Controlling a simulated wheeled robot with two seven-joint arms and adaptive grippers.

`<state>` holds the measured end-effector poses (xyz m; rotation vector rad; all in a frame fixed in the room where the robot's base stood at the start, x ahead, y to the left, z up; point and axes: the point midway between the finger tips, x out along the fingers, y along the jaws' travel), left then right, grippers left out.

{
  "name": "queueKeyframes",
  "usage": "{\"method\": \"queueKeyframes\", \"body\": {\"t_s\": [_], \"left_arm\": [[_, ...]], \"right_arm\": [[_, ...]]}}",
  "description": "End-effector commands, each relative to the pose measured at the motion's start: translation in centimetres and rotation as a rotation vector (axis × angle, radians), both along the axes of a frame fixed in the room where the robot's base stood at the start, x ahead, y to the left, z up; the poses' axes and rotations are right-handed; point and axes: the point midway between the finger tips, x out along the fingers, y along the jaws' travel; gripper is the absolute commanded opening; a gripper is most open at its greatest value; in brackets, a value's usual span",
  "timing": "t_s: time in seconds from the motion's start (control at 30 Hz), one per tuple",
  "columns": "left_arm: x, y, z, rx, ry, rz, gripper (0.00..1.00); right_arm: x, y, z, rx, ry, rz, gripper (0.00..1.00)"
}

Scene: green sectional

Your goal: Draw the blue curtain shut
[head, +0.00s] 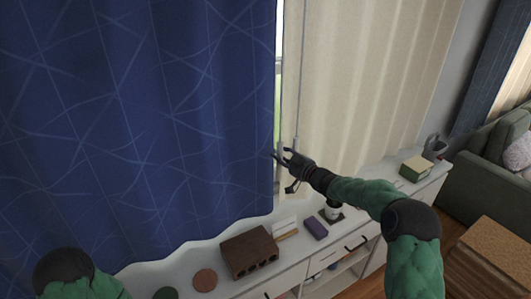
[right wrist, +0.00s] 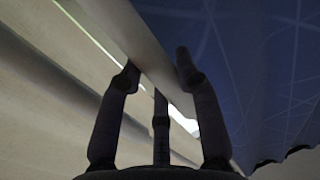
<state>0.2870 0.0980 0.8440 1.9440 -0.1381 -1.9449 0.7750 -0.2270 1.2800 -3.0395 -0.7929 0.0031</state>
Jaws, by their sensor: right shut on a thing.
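The blue curtain (head: 140,110) with pale line patterns hangs spread across the left of the head view. Its right edge lies close to the cream curtain (head: 365,80), with a narrow bright gap between them. Two thin grey wands hang by this gap. My right gripper (head: 280,154) is at the blue curtain's right edge, shut on the left wand (head: 282,80). In the right wrist view, the wand runs as a pale bar (right wrist: 150,50) between my fingers, beside the blue curtain (right wrist: 265,70). My left gripper is out of view.
A white cabinet (head: 225,285) runs below the curtains. A brown block (head: 250,252), a purple box (head: 316,228), a dark cup and a green-sided box (head: 415,169) stand on it. A green sofa (head: 480,185) is at the right.

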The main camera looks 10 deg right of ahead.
Motion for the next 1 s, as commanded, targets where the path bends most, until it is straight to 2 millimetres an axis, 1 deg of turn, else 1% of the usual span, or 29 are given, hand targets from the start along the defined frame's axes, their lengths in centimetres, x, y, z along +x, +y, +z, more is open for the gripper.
{"method": "queueKeyframes", "body": {"t_s": [0.03,0.2,0.63,0.67,0.7,0.73,1.0], "left_arm": [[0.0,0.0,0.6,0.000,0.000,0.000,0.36],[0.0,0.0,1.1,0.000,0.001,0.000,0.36],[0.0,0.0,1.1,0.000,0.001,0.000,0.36],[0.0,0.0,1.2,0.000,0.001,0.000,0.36],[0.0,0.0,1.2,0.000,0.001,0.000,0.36],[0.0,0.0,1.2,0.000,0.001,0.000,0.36],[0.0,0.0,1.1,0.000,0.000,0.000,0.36]], "right_arm": [[0.3,-0.8,0.3,0.000,-0.001,-0.003,0.00],[0.7,-2.0,0.3,0.000,-0.004,-0.002,0.00],[0.8,-2.5,0.3,0.001,-0.005,-0.005,0.00],[0.8,-2.5,0.3,0.000,-0.006,-0.005,0.42],[0.8,-2.5,0.3,0.000,-0.006,-0.005,0.53],[0.8,-2.5,0.3,0.000,-0.006,-0.005,0.59],[0.8,-2.3,0.1,0.001,-0.003,-0.002,0.59]]}}
